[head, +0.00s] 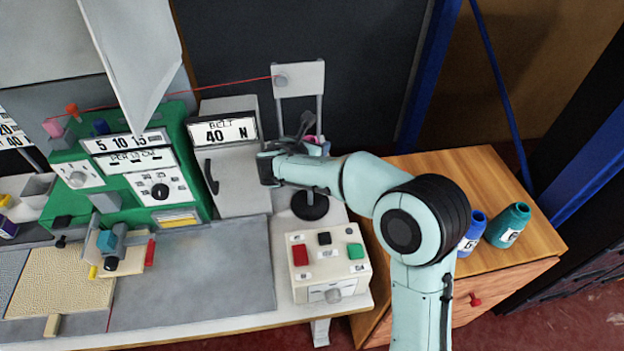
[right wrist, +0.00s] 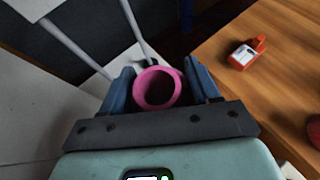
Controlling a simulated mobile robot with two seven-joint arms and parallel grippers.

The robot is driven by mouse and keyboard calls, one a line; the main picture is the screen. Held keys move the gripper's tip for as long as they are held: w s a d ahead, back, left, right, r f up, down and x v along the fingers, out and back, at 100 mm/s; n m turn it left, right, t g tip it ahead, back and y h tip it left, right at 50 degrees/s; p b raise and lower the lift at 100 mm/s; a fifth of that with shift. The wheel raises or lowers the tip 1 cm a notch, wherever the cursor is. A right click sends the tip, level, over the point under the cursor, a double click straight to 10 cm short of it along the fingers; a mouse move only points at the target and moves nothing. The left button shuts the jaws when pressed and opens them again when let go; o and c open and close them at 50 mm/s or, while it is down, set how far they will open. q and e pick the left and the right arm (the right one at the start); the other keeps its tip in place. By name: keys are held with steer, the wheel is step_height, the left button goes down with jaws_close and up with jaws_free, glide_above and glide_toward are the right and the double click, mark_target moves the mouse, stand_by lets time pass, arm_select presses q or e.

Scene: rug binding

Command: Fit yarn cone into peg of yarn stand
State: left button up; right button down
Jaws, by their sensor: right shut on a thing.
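My right gripper (head: 304,132) is above the right end of the white work table. In the right wrist view, its two dark fingers (right wrist: 160,98) are shut on a pink yarn cone (right wrist: 158,88), whose open round end faces the camera. Only a little of the pink cone (head: 312,139) shows in the head view, behind my gripper and wrist. Below it, a round black base (head: 310,206) with a short dark stem stands on the table. A white thread frame (head: 299,80) on two posts rises behind. My arm hides the peg's top. My left gripper is not in view.
A green machine (head: 130,175) and a grey housing marked BELT (head: 228,165) stand left of my gripper. A button box (head: 328,262) sits in front. A red labelled object (right wrist: 245,54) lies on wood.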

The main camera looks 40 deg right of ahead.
step_height(320, 180, down, 11)
steer(key=shift+f+b, duration=0.1)
steer(key=shift+b, duration=0.75)
steer(key=shift+f, duration=0.1)
steer(key=shift+c, duration=1.3)
jaws_free()
steer(key=v, duration=1.2)
